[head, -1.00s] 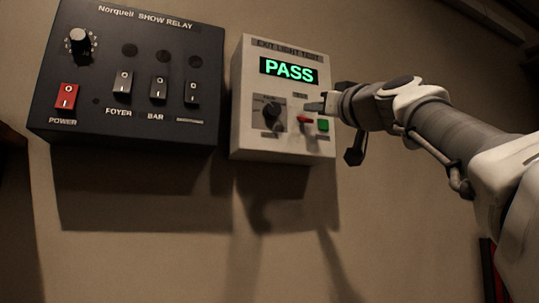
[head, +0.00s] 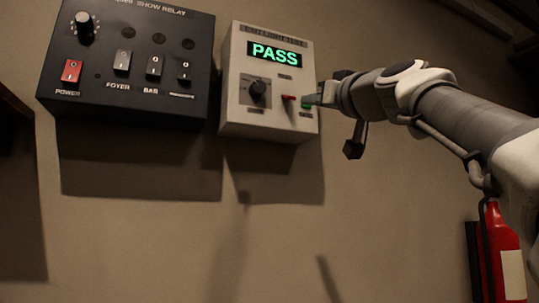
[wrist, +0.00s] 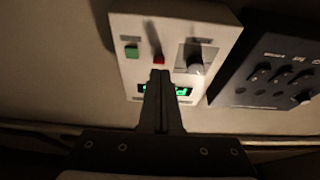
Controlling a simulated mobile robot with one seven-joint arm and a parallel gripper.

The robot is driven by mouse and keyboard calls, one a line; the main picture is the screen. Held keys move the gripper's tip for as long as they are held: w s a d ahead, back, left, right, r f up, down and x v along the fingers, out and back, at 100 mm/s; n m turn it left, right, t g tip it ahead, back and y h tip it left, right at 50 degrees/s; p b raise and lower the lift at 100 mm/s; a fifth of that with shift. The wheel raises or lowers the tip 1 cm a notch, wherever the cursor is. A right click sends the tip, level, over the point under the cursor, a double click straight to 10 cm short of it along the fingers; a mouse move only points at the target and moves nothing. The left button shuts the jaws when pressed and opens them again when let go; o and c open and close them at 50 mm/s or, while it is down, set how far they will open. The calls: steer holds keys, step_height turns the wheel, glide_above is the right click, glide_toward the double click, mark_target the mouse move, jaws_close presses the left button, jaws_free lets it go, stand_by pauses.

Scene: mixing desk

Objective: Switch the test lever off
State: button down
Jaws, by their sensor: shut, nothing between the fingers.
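The light grey exit light test box (head: 235,115) hangs on the wall, with a lit green PASS display (head: 275,53). On its face are a black lever or knob (head: 258,88) on a grey plate, a small red control (head: 289,97) and a green button (head: 306,107). Small labels are unreadable, and the lever's position is unclear. My gripper (head: 309,99) is shut and empty, its tip in front of the red and green controls. In the wrist view, the fingertips (wrist: 160,74) lie just below the red control (wrist: 158,59), with the black knob (wrist: 195,62) to the right. Contact cannot be told.
A dark show relay panel (head: 85,105) with a red power switch (head: 71,71), a knob and several rockers hangs close left of the box. A red fire extinguisher (head: 503,240) stands at lower right. The wall below the boxes is clear.

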steer(key=shift+s+d+f, duration=0.1)
steer(key=shift+s+f, duration=0.25)
steer(key=shift+f, duration=0.05)
stand_by(0.4)
steer(key=s+a+f+m+g+h, duration=0.1)
steer(key=s+f+g, duration=0.15)
steer(key=f, duration=0.85)
steer(key=s+f+m+g+h, duration=0.1)
steer(key=f+g, duration=0.3)
steer(key=f, duration=0.8)
steer(key=s+a+f+g+h, duration=0.1)
steer(key=s+f+g, duration=0.15)
steer(key=f, duration=0.85)
steer(key=s+d+f+m+g+h, duration=0.1)
steer(key=s+f+g, duration=0.1)
steer(key=s+f, duration=0.5)
steer(key=s+d+f+g+h+p, duration=0.15)
steer(key=s+f, duration=0.25)
steer(key=f, duration=0.7)
steer(key=s+d+f+m+g+h+b, duration=0.1)
steer(key=s+f+g, duration=0.3)
steer(key=f, duration=0.5)
step_height(320, 180, up, 23)
steer(key=p, duration=2.3)
steer(key=shift+s+t, duration=0.25)
steer(key=shift+t, duration=0.2)
